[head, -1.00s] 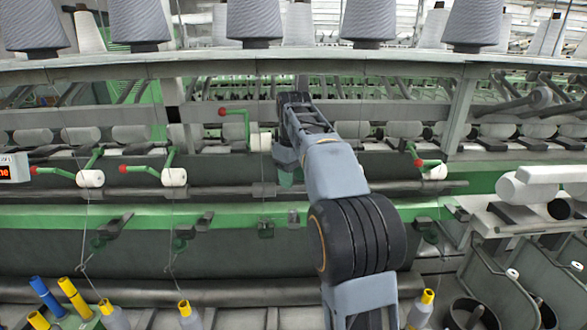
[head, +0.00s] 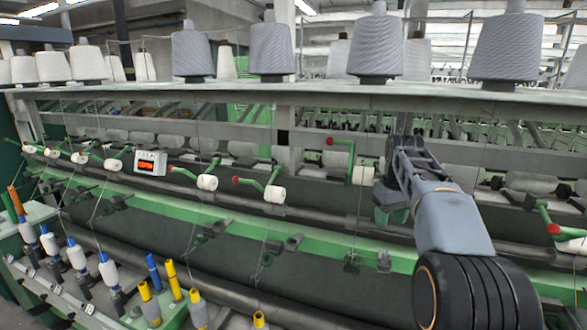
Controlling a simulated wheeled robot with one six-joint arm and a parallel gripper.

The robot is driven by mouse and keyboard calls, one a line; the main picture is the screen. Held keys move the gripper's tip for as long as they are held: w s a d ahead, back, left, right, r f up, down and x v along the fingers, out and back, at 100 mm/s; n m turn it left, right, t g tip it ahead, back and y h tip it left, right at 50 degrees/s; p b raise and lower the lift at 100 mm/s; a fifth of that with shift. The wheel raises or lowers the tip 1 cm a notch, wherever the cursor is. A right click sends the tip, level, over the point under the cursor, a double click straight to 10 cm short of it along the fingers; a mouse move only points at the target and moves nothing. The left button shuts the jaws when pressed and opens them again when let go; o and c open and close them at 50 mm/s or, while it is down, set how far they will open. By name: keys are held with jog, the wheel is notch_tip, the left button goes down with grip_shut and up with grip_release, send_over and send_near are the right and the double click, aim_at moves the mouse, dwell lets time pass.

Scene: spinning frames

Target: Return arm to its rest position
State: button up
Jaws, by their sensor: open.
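My arm reaches from the lower right of the head view up and away toward the spinning frame (head: 330,240). My gripper (head: 391,207) is at its far end, small and dark in front of the machine's green rail. It is open, and I see nothing held in it. The fingertips are hard to make out against the machine, and I cannot tell whether they touch it. A white roll (head: 362,175) on a red-knobbed holder (head: 338,142) is just left of the arm.
Grey yarn cones (head: 272,50) stand along the top shelf (head: 300,92). White rolls on green red-knobbed arms (head: 274,193) stick out along the machine. Bobbins (head: 150,305) on spindles stand at the lower left. A small display box (head: 150,163) hangs at the left.

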jog(key=s+a+f+m+t+b, duration=0.1)
jog(key=s+a+f, duration=0.2)
jog(key=s, duration=0.4)
jog(key=s+a+f+t+b, duration=0.1)
jog(key=s+a+f, duration=0.3)
jog(key=s+f, duration=0.2)
jog(key=s+a+f+m+t, duration=0.1)
jog(key=s+f, duration=0.4)
jog(key=s, duration=0.5)
jog(key=shift+a+f+m+t+b, duration=0.25)
jog(key=shift+a+t+b, duration=0.2)
jog(key=shift+a, duration=0.8)
